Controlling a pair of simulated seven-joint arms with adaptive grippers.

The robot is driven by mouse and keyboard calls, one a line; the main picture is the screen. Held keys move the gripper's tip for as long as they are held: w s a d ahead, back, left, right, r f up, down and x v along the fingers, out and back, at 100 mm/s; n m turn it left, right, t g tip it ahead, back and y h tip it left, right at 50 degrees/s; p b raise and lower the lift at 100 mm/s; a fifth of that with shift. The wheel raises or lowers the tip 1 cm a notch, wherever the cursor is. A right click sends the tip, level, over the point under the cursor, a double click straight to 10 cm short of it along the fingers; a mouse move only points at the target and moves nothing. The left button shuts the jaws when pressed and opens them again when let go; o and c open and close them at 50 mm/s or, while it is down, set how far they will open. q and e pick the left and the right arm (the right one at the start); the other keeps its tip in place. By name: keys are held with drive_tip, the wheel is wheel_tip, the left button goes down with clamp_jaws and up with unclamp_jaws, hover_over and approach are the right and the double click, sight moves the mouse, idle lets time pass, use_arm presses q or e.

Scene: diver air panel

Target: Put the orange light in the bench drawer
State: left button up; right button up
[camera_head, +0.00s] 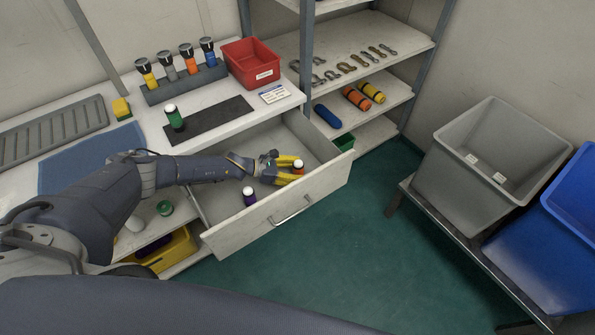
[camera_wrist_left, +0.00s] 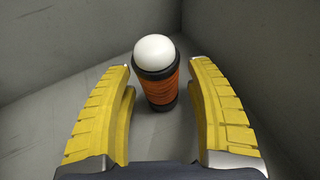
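The orange light (camera_head: 298,166), with a white dome top, is inside the open bench drawer (camera_head: 318,189). In the left wrist view the orange light (camera_wrist_left: 157,75) stands upright on the grey drawer floor near a corner. My left gripper (camera_head: 288,173) is down in the drawer beside it. Its yellow fingers (camera_wrist_left: 162,110) are spread, one on each side of the light, with gaps showing between fingers and light. A purple light (camera_head: 249,195) with a white top also stands in the drawer. My right gripper is not in view.
A green light (camera_head: 174,118) stands on a dark mat (camera_head: 215,118) on the bench. Behind it are a rack (camera_head: 185,84) of several lights and a red bin (camera_head: 250,65). A shelf unit (camera_head: 350,50) stands at the back. Grey (camera_head: 490,160) and blue tubs are right.

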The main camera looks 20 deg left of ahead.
use_arm(q)
drive_tip(key=shift+r, duration=0.2)
drive_tip(key=shift+v, duration=3.8)
drive_tip(key=shift+c, duration=0.2)
